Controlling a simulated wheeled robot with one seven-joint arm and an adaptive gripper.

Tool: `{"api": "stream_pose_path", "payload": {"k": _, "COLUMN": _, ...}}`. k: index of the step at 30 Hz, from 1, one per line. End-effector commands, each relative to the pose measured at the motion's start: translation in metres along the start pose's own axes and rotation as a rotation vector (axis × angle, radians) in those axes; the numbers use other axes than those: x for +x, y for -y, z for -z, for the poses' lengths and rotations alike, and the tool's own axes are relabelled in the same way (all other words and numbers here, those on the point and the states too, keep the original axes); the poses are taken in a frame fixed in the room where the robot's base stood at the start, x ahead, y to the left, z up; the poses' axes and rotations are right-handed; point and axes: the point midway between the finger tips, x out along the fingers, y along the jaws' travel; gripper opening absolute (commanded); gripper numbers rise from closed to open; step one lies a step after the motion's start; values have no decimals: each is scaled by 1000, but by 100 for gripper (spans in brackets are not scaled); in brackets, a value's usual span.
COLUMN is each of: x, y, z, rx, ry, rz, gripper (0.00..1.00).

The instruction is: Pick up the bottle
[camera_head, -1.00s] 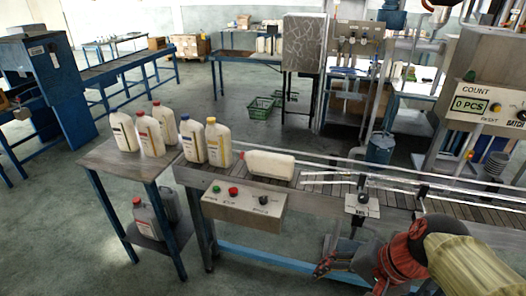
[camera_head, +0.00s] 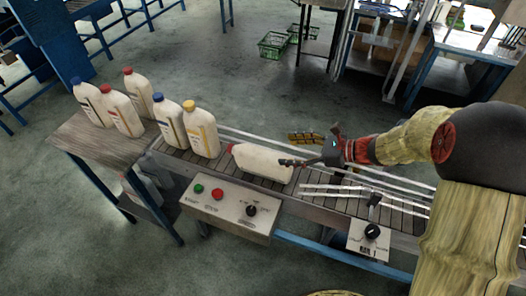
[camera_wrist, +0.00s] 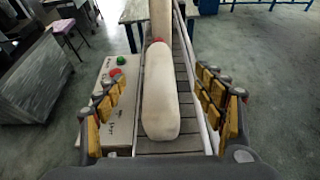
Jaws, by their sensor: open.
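A cream bottle (camera_head: 262,163) with a red cap lies on its side on the conveyor (camera_head: 318,200), its cap end pointing left. My gripper (camera_head: 300,150) is at the right, base end of this bottle. In the wrist view, the lying bottle (camera_wrist: 160,90) runs lengthwise between the two spread yellow-padded fingers of my open gripper (camera_wrist: 158,80). Gaps show between the bottle and both fingers. Its red cap is at the far end in that view.
Two upright bottles, blue-capped (camera_head: 170,120) and yellow-capped (camera_head: 202,132), stand on the conveyor left of the lying one. Several more stand on the side table (camera_head: 90,142). A control box (camera_head: 225,212) sits at the conveyor's front edge. Guide rails (camera_head: 345,190) line the belt.

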Motion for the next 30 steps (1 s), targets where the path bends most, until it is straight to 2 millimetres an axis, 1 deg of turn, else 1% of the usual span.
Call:
{"api": "stream_pose_path", "payload": {"k": 9, "x": 22, "y": 1, "z": 55, "rx": 5, "ry": -1, "rz": -1, "gripper": 69}}
{"api": "stream_pose_path", "payload": {"k": 14, "x": 31, "y": 1, "z": 76, "rx": 2, "ry": -2, "rz": -1, "gripper": 69}}
{"api": "stream_pose_path", "payload": {"k": 15, "x": 36, "y": 1, "z": 74, "rx": -1, "ry": -1, "rz": -2, "gripper": 69}}
{"api": "stream_pose_path", "payload": {"k": 22, "x": 50, "y": 1, "z": 72, "rx": -1, "ry": -1, "rz": -3, "gripper": 69}}
{"api": "stream_pose_path", "payload": {"k": 30, "x": 92, "y": 0, "z": 73, "rx": -3, "ry": -2, "rz": -4, "gripper": 69}}
